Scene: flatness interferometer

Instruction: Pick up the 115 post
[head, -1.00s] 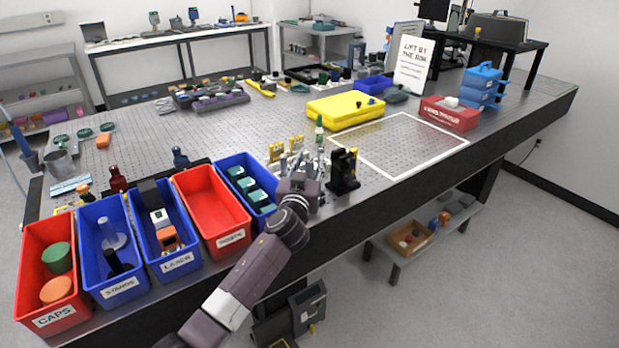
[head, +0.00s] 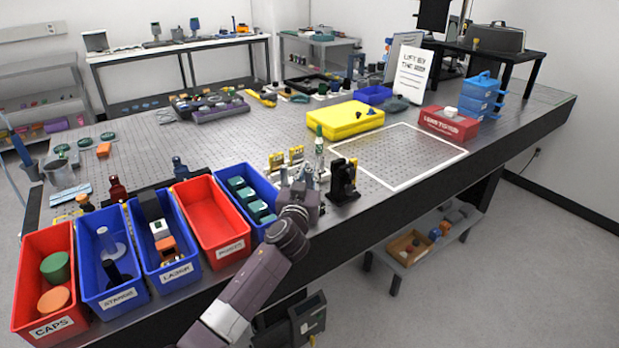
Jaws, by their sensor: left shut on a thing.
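My left gripper (head: 303,180) is low over the front edge of the perforated table, to the right of the blue bin of dark green parts. It is shut on a slim metal post, which its fingers mostly hide. Several small metal posts stand close around it, with yellow-marked pieces (head: 296,154) just behind. I cannot read any number on the posts, so I cannot tell by label which is the 115 post. My right gripper is not in view.
A white bottle with a green top (head: 319,148) stands right behind the gripper, and a black mount (head: 343,182) stands close to its right. Red and blue bins (head: 212,220) line the front left. A white-outlined area (head: 400,155) to the right is clear.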

